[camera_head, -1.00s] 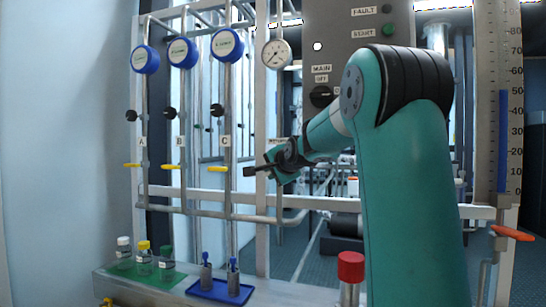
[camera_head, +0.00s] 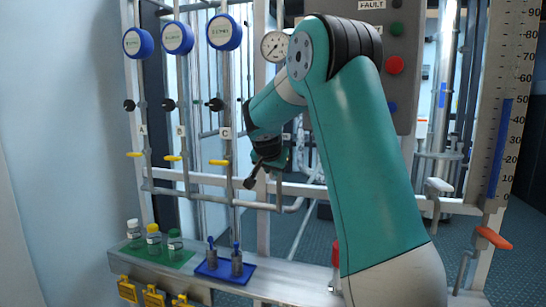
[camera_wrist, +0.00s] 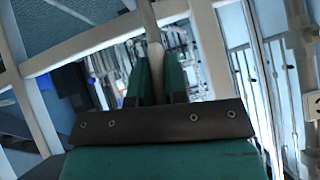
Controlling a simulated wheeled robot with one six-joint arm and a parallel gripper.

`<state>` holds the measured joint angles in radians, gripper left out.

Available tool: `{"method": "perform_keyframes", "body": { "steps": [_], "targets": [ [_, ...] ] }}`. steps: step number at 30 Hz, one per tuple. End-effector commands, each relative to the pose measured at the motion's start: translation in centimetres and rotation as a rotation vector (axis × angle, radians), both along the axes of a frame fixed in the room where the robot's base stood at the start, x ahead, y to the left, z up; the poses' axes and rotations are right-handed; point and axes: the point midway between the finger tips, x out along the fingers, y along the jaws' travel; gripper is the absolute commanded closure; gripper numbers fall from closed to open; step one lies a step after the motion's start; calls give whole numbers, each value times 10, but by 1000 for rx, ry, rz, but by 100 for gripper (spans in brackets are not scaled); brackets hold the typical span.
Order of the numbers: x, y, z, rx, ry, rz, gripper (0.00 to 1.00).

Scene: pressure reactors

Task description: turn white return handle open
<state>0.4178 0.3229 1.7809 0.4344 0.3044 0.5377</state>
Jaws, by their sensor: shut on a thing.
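In the wrist view, my gripper (camera_wrist: 156,72) has its two green fingers closed on a pale, slim white handle (camera_wrist: 156,55), one finger on each side. The handle's far end runs toward a light frame post. In the head view, my gripper (camera_head: 277,160) is beside the pipe rack, near the lower horizontal rail. The held handle is hidden there by my gripper and arm. Another white lever (camera_head: 438,185) stands on a pipe at the right, apart from my gripper.
Yellow valve handles (camera_head: 219,162) and black knobs are on the pipes at left. Below, a bench (camera_head: 205,285) carries capped bottles and a blue tray (camera_head: 240,273). A red handle (camera_head: 336,254) is close to my arm. An orange handle (camera_head: 492,237) is at right.

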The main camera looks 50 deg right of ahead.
Motion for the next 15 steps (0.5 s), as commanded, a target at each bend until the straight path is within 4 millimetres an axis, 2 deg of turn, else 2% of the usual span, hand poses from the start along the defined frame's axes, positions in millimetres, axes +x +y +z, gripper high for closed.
{"method": "perform_keyframes", "body": {
  "steps": [6, 15],
  "targets": [
    [0, 0, 3, -43, 106, 0, 100],
    [0, 0, 0, -69, 166, -1, 100]
  ]
}}
